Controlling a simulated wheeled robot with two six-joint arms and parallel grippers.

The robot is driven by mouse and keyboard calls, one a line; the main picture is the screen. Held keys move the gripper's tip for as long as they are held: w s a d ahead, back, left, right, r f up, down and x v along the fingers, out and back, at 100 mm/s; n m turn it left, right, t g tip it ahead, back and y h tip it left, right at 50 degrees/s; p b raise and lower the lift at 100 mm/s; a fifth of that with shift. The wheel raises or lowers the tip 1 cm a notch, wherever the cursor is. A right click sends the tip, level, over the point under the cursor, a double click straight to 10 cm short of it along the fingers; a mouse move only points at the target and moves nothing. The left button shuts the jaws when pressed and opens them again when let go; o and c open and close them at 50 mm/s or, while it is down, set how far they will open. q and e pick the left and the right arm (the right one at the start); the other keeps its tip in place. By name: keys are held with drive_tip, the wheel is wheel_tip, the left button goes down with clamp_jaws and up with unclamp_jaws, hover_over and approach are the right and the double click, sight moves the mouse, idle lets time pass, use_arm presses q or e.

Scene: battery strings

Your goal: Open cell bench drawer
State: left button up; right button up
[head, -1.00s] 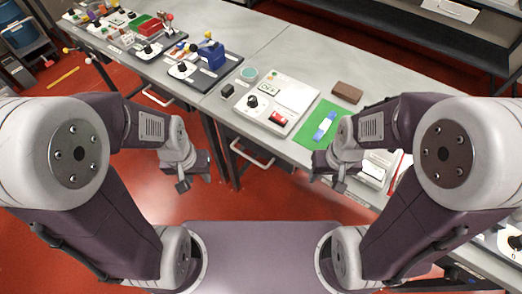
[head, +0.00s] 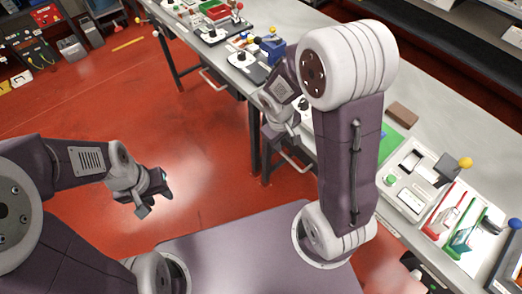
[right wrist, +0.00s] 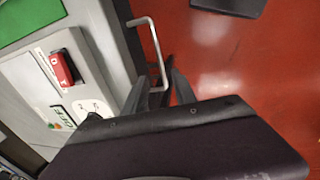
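The drawer handle (head: 298,160), a pale bar under the front edge of the grey bench, is partly hidden by my right arm. The right wrist view shows the handle (right wrist: 154,50) as a white bar standing out from the bench front. My right gripper (head: 277,135) is at the bench edge beside it. In the right wrist view its dark fingers (right wrist: 160,94) are apart, with the handle's near end appearing between them; I cannot tell if they touch. The drawer front is mostly hidden. My left gripper (head: 154,204) is open and empty over the red floor.
A panel with a red switch (right wrist: 62,68) sits on the bench beside the handle. A second handle (head: 212,80) is further left. A brown block (head: 402,114) and a green mat (head: 391,143) lie on the bench. The red floor (head: 200,150) in front is clear.

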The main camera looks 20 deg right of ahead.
sight(287, 157)
drive_tip(key=b+x, duration=0.1)
drive_tip(key=x, duration=0.2)
drive_tip(key=b+x, duration=0.1)
drive_tip(key=x, duration=0.2)
drive_tip(key=b+x, duration=0.1)
drive_tip(key=x, duration=0.2)
drive_tip(key=shift+s+d+f, duration=0.15)
drive_tip(key=shift+s+f, duration=0.15)
drive_tip(key=shift+s, duration=0.05)
clamp_jaws()
idle(1.0)
